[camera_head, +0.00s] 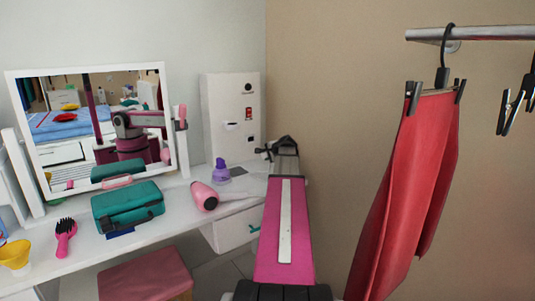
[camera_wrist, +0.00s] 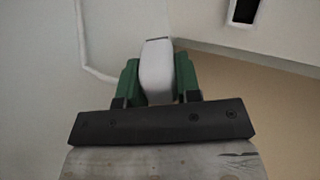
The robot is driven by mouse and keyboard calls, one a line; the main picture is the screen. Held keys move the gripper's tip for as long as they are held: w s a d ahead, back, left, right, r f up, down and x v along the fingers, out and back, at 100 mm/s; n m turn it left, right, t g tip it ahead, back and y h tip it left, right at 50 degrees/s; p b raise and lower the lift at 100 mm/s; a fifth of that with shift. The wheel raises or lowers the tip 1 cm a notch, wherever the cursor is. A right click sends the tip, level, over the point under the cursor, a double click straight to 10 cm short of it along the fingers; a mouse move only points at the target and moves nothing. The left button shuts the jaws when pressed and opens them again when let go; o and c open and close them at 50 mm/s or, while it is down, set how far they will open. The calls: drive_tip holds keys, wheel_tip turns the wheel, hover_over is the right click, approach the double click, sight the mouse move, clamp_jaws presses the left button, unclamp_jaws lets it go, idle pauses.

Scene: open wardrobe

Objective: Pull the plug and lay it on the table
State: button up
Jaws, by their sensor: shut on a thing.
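My gripper (camera_head: 268,152) is at the back right of the white table (camera_head: 160,226), beside the white panel (camera_head: 222,93). In the wrist view my gripper (camera_wrist: 158,82) has green fingers shut on a smooth white piece, which looks like the plug (camera_wrist: 156,68). A white cord (camera_wrist: 84,45) runs at its left. The plug cannot be made out in the head view. Its prongs are not visible, and I cannot tell whether it touches a socket.
A purple bottle (camera_head: 221,171) and pink hair dryer (camera_head: 204,196) stand left of my arm. A teal case (camera_head: 127,206), pink brush (camera_head: 65,238) and yellow bowl (camera_head: 15,255) are farther left. A mirror (camera_head: 95,115) stands behind. Red trousers (camera_head: 415,185) hang at right.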

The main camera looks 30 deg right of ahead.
sight(268, 170)
drive_tip(key=shift+f, duration=2.25)
drive_tip(key=o, duration=1.1)
drive_tip(key=shift+o, duration=0.4)
drive_tip(key=shift+f, duration=0.1)
drive_tip(key=shift+s, duration=0.1)
drive_tip(key=shift+o, duration=0.5)
drive_tip(key=shift+s+r, duration=0.25)
drive_tip(key=shift+r, duration=0.3)
wheel_tip(268, 170, up, 6)
drive_tip(key=s, duration=0.2)
drive_tip(key=shift+s, duration=0.35)
drive_tip(key=shift+d+r, duration=0.1)
